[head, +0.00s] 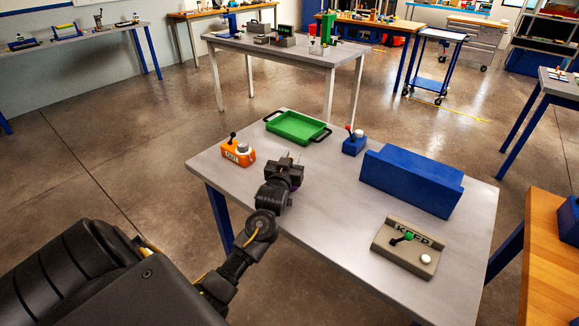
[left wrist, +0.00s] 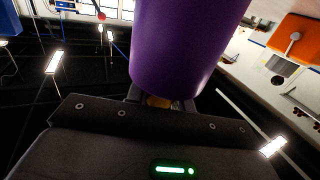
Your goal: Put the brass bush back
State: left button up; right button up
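In the head view only a sliver of purple (head: 298,188) shows beside the gripper; my arm hides the rest. My right gripper is in neither view.
A green tray (head: 270,127) with black handles lies empty at the back. An orange box (head: 238,157) with a black lever is to the left. A small blue box (head: 353,147) with a red lever, a long blue block (head: 410,183) and a grey KEEP panel (head: 383,243) are to the right.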

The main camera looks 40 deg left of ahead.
pick_arm(q)
grip_shut()
notch_tip(320, 180, up, 10)
jog(key=shift+b, duration=0.35)
jog(key=s+d+f+m+h, duration=0.1)
jog(key=s+d, duration=0.3)
jog(key=d, duration=0.4)
jog(key=s+d+f+m+t+h, duration=0.1)
jog(key=s+d+h, duration=0.3)
jog(key=d, duration=0.4)
jog(key=s+d+f+m+h, duration=0.2)
jog(key=s+d, duration=0.3)
jog(key=d, duration=0.3)
jog(key=shift+s+f+m+t, duration=0.3)
jog(key=shift+s+m, duration=0.1)
jog(key=shift+d, duration=0.15)
